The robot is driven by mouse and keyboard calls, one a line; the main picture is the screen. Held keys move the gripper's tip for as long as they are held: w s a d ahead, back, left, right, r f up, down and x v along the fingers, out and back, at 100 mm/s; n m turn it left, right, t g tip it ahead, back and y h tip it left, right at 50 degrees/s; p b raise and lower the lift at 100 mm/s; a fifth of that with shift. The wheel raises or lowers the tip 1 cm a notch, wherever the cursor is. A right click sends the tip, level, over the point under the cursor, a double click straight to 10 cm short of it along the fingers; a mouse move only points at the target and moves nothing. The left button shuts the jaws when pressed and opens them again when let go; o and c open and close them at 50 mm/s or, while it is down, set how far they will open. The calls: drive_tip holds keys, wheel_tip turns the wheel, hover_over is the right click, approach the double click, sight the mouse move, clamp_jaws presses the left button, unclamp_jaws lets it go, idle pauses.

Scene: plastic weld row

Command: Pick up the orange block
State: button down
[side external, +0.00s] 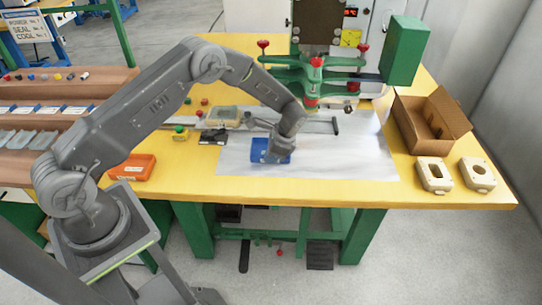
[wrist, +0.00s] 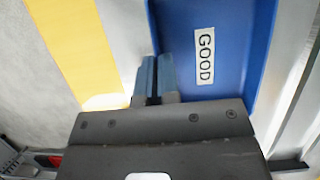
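I cannot make out an orange block in either view. The only large orange thing is an open bin (side external: 132,167) at the table's left front edge, and no block can be told inside it. My gripper (side external: 275,155) is low over the blue tray (side external: 258,150) on the pale sheet. In the wrist view the two fingers (wrist: 156,75) are together with only a thin dark gap, and nothing shows between them. They point down at the left edge of the blue tray (wrist: 235,50), which has a GOOD label. The tray floor in view is bare; the rest is hidden by the gripper.
A green press (side external: 318,75) stands behind the tray. An open cardboard box (side external: 430,125) and two beige housings (side external: 435,175) are at the right. A yellow-green button box (side external: 181,133) and a dark device (side external: 214,137) sit left. The pale sheet (side external: 340,160) is clear right of the tray.

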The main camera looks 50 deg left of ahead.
drive_tip(key=shift+f, duration=0.1)
drive_tip(key=c, duration=1.8)
unclamp_jaws()
drive_tip(key=o, duration=0.4)
drive_tip(key=shift+o, duration=0.2)
